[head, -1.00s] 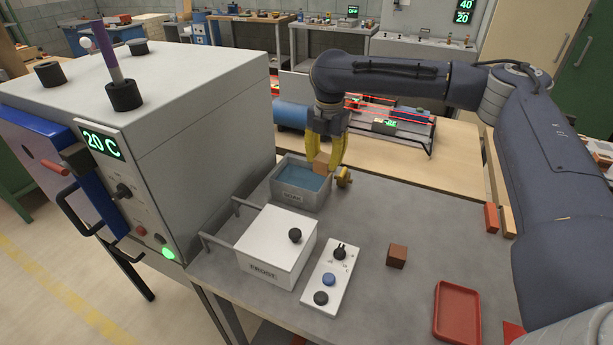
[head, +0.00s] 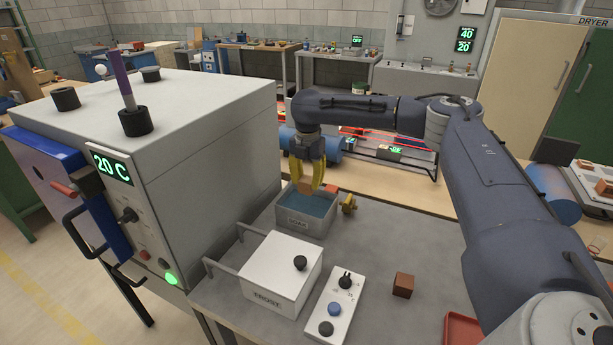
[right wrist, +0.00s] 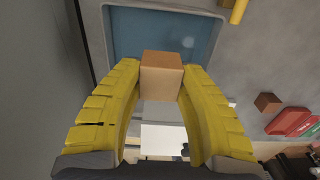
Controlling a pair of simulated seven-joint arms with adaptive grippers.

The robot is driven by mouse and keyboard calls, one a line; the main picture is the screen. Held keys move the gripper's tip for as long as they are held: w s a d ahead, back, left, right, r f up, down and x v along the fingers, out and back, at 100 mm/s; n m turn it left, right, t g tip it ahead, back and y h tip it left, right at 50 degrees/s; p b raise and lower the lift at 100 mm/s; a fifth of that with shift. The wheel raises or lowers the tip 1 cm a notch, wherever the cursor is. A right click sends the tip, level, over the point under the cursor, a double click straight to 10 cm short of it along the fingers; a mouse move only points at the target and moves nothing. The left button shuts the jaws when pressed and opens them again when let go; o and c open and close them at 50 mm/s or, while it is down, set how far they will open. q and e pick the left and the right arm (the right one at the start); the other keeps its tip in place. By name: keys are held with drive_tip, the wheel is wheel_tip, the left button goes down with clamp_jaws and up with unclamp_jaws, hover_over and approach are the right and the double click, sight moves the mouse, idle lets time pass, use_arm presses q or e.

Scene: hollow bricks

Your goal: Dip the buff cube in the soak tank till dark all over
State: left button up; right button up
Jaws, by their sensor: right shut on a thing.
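My right gripper (head: 308,186) is shut on the buff cube (head: 306,187), its yellow fingers pointing down over the soak tank. In the right wrist view the cube (right wrist: 161,72) sits between the fingertips, light tan on its faces, with no clearly dark patch; its far sides are hidden. The soak tank (head: 298,224) is a grey open box labelled SOAK, holding blue water (head: 312,205). The cube is over the water; I cannot tell whether its underside touches it. My left gripper is not in view.
A white FROST box (head: 281,272) with a black knob stands in front of the tank. Beside it are a control panel (head: 333,309), a dark brown cube (head: 403,285) and a red tray (head: 461,330). A large grey oven (head: 220,130) stands at left.

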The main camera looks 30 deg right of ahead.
drive_tip(key=shift+f, duration=5.5)
drive_tip(key=shift+f, duration=0.2)
drive_tip(key=shift+r, duration=0.1)
drive_tip(key=shift+r, duration=5.9)
